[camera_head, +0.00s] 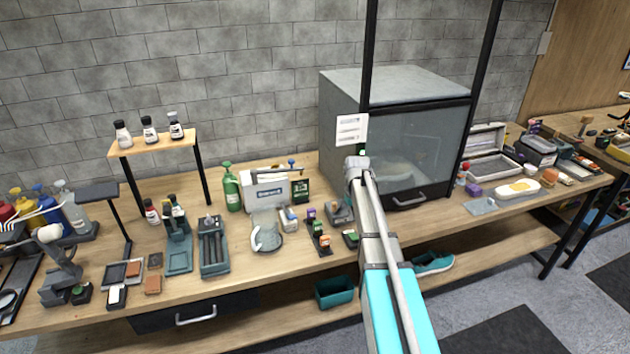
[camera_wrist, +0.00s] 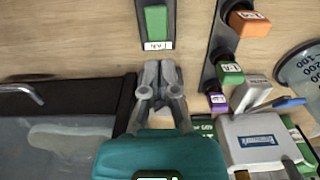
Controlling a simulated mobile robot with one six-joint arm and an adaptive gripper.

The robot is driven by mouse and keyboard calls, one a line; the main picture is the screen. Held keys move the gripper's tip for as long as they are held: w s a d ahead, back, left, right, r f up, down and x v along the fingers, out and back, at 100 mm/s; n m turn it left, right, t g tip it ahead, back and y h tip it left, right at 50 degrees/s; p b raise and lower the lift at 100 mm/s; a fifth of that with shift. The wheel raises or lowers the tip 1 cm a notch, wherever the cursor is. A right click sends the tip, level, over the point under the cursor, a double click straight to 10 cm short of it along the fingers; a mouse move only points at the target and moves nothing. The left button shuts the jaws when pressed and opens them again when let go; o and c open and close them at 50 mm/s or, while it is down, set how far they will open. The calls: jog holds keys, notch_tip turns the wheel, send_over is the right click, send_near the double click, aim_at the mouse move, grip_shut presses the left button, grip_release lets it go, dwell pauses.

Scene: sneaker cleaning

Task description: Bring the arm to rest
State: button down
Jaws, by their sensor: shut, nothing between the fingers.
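My arm (camera_head: 393,290) reaches from the bottom of the head view up over the workbench, ending in front of the grey cabinet (camera_head: 345,105). My gripper (camera_wrist: 160,68) shows in the wrist view with its two grey fingers together and nothing between them. It is above the bench top, beside the cabinet's dark edge (camera_wrist: 100,88). A dark holder with a green block (camera_wrist: 156,22) lies just beyond the fingertips. In the head view I cannot make out the fingers.
A rack with orange, green and purple blocks (camera_wrist: 230,72), a white box (camera_wrist: 255,140) and a clear measuring cup (camera_wrist: 302,68) are close by. The bench (camera_head: 250,285) is crowded. A teal sneaker (camera_head: 432,264) and teal bin (camera_head: 335,292) are on the lower shelf.

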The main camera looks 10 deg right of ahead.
jog(key=s+a, duration=0.8)
jog(key=s, duration=0.4)
jog(key=s+a, duration=0.8)
jog(key=s, duration=0.3)
jog(key=shift+s+m, duration=0.4)
